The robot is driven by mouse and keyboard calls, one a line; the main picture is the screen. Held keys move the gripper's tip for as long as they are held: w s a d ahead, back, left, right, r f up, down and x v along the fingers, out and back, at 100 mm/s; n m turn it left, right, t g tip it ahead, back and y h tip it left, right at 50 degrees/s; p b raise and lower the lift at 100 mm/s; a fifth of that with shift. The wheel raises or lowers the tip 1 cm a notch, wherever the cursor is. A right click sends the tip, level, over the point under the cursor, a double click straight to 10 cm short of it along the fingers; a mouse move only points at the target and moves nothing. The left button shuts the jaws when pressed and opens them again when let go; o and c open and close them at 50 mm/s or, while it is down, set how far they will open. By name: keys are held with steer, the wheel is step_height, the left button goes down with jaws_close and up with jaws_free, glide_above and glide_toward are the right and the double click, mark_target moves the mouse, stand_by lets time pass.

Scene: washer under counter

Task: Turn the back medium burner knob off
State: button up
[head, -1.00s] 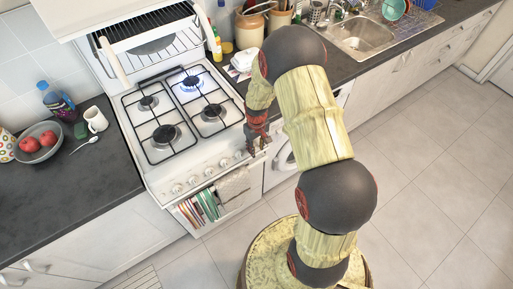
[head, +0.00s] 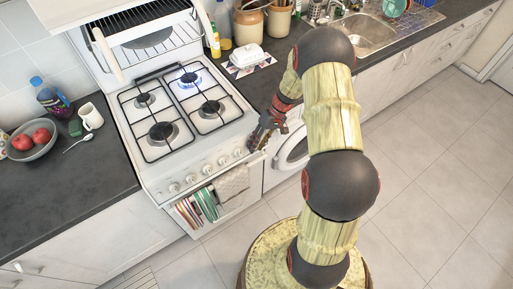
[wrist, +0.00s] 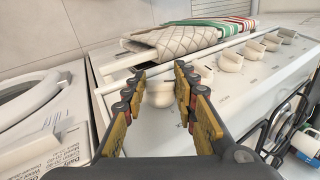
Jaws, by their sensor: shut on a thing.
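The white cooker (head: 150,180) has a row of round knobs along its sloping front panel. A blue flame burns on the back right burner (head: 190,78); the other burners show no flame. My gripper (head: 258,140) is at the right end of the panel, beside the washing machine. In the wrist view, my gripper (wrist: 157,85) has one finger on each side of the end knob (wrist: 158,95) and is shut on it. The fingers partly hide this knob, and its pointer mark cannot be read. The neighbouring knob (wrist: 201,73) is just right of the fingers.
Striped towels (head: 206,203) and a quilted cloth (wrist: 178,40) hang at the cooker front, below the knobs. The washing machine (head: 292,151) stands right of the cooker. A butter dish (head: 247,56) is on the counter. The floor in front is clear.

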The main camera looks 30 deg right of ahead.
steer(key=y+b, duration=0.1)
steer(key=y, duration=0.1)
steer(key=m+y+b, duration=0.1)
steer(key=y, duration=0.1)
steer(key=f+m+t+y+b, duration=0.1)
steer(key=y+b, duration=0.1)
steer(key=shift+s+d, duration=0.1)
steer(key=shift+d, duration=0.25)
steer(key=m+t+y+b, duration=0.1)
steer(key=y, duration=0.1)
steer(key=m+t+y+b, duration=0.1)
steer(key=y+b, duration=0.1)
steer(key=y, duration=0.1)
steer(key=shift+s+f+t, duration=0.1)
steer(key=shift+t, duration=0.2)
steer(key=o, duration=1.1)
steer(key=shift+c, duration=0.2)
steer(key=shift+o, duration=0.5)
steer(key=v, duration=1.2)
